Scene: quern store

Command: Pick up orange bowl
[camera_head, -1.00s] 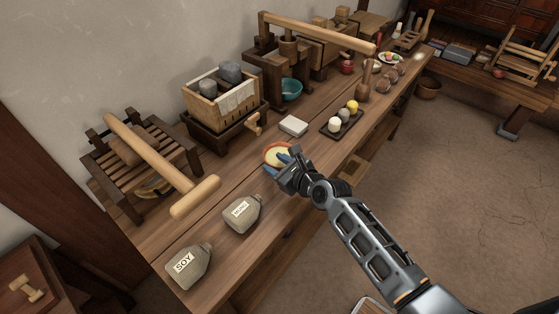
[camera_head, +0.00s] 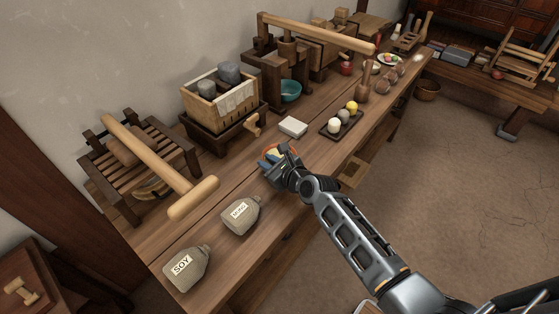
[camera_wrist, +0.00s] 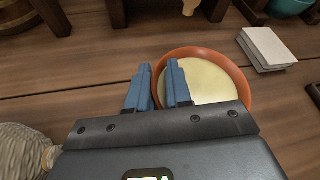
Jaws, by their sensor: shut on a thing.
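The orange bowl (camera_wrist: 239,84) has an orange rim and a pale cream inside or contents. It sits right of centre in the wrist view. In the head view the bowl (camera_head: 266,152) shows only in part behind my gripper (camera_head: 272,160). My gripper also shows in the wrist view (camera_wrist: 160,76), with two blue fingers. One finger is over the bowl's inside and the other is outside its left rim, so the rim is pinched between them. I cannot tell whether the bowl is clear of the bench.
A white block (camera_head: 292,127) lies just behind the bowl on the bench (camera_head: 217,174). A dark tray (camera_head: 328,132) with several small balls is to the right. A wooden press handle (camera_head: 160,165) juts out at left.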

